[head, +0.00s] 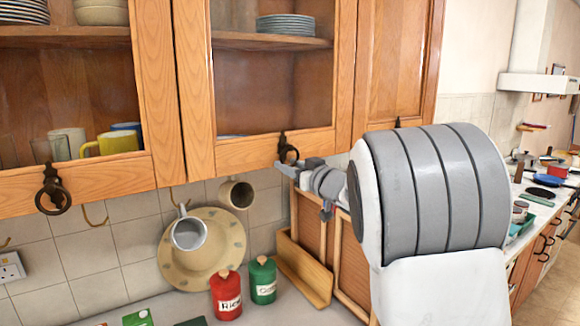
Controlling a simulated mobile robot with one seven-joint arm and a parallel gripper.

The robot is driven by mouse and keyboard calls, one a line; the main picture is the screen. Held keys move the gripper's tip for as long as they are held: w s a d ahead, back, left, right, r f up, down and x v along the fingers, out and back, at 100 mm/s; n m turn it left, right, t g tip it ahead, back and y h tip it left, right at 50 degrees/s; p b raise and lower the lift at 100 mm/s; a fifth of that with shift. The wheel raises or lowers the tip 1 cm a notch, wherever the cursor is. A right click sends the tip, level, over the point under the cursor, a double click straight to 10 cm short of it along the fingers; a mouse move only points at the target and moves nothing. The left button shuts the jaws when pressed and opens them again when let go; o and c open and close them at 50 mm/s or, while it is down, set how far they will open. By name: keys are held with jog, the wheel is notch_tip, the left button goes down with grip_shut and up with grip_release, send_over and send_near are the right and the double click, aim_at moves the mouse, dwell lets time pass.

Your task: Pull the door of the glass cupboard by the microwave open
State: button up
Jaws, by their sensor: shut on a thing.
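The glass cupboard door (235,152) has a wooden frame and a glass pane, with stacked plates behind it. It looks shut or nearly so. Its dark ring handle (288,150) hangs at the lower right corner of the frame. My gripper (287,165) is at this handle and shut on it; the fingertips are small in view and partly cover the ring. My arm reaches in from the right and hides part of the wall and counter. No microwave is in view.
Another glass door (158,90) with a ring handle (53,195) is at left, and a solid wooden door (395,60) at right. A hanging mug (188,233), a plate (175,262), red (226,298) and green (262,282) canisters and wooden boards (305,270) are below.

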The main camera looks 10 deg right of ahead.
grip_shut()
dwell(0.9)
